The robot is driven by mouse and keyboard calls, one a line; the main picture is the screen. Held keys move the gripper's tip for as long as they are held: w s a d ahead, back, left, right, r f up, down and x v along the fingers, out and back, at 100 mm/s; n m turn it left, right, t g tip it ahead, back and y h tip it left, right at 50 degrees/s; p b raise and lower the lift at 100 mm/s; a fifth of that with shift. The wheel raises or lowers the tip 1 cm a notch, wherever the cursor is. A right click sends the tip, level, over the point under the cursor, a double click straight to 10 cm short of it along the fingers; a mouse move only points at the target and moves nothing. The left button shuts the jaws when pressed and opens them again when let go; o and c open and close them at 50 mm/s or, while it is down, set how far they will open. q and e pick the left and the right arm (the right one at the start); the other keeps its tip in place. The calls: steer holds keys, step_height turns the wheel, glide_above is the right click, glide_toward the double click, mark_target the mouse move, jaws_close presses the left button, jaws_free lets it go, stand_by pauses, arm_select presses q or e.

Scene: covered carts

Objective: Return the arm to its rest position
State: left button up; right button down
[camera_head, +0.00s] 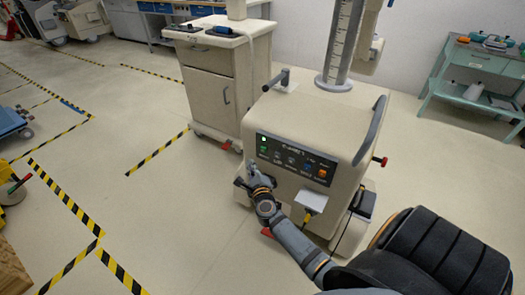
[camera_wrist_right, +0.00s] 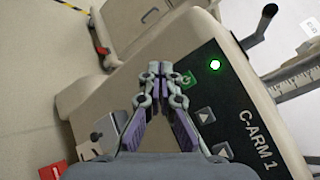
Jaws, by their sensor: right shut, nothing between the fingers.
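My right gripper (camera_head: 246,180) is in front of the beige C-arm machine (camera_head: 318,115), low and left of its dark control panel (camera_head: 295,160). My right arm reaches in from the lower right. In the right wrist view the gripper (camera_wrist_right: 160,70) is shut and empty, with its fingertips just left of a green power button (camera_wrist_right: 187,80). I cannot tell whether they touch the machine. A small lamp (camera_wrist_right: 215,65) above the button glows green. The panel's label reads C-ARM 1. My left gripper is not in view.
A beige cabinet cart (camera_head: 226,85) stands behind and left of the machine. A green shelf table (camera_head: 480,65) is at the right wall. A dark handle (camera_head: 371,130) curves along the machine's right side.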

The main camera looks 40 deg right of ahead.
steer(key=shift+s+a, duration=0.1)
steer(key=shift+a, duration=0.1)
stand_by(0.4)
